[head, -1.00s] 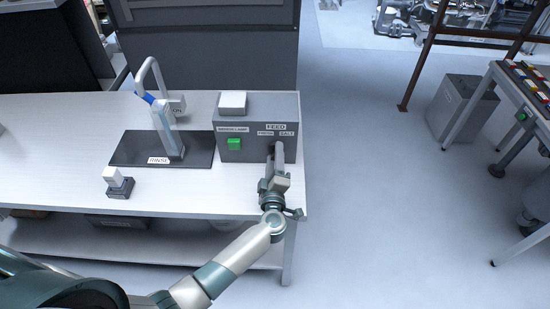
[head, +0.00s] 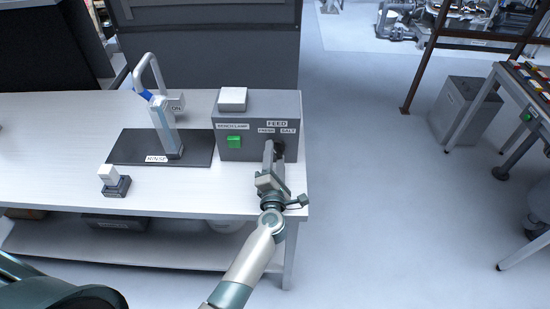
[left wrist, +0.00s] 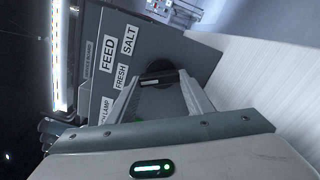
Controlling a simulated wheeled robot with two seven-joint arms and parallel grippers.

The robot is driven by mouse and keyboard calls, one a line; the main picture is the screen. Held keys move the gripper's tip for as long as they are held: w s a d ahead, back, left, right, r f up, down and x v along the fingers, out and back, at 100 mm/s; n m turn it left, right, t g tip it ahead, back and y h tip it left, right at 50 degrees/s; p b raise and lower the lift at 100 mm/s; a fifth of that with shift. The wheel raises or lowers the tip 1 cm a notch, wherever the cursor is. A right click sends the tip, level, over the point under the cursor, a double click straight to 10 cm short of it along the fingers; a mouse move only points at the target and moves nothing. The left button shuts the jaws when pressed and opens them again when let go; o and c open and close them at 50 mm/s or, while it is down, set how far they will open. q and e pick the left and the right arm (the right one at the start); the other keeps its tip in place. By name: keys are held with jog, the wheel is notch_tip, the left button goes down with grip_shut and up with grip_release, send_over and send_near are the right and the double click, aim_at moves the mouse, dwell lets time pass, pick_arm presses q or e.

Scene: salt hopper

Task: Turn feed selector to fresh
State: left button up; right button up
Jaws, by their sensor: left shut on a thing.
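The feed selector is a black knob (left wrist: 158,78) on the front of the grey control box (head: 222,153), under the FEED label (head: 277,124). In the head view the dark knob shows only partly behind my left gripper (head: 274,155). In the left wrist view the two fingers of my left gripper (left wrist: 160,92) stand on either side of the knob's bar, and the gripper is shut on it. The FRESH label (left wrist: 121,76) and the SALT label (left wrist: 129,40) are readable beside the knob. My right gripper is not in view.
A green bench lamp switch (head: 234,141) is left of the selector on the same box. A rinse tap (head: 165,125) on a dark mat (head: 125,148) and a small white-topped switch (head: 115,181) stand further left. The bench's right edge is close to the gripper.

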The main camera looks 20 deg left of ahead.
pick_arm(q)
jog(key=shift+f+n, duration=0.15)
jog(key=shift+n, duration=0.55)
jog(key=o, duration=1)
jog(key=shift+o, duration=0.2)
jog(key=shift+s, duration=0.15)
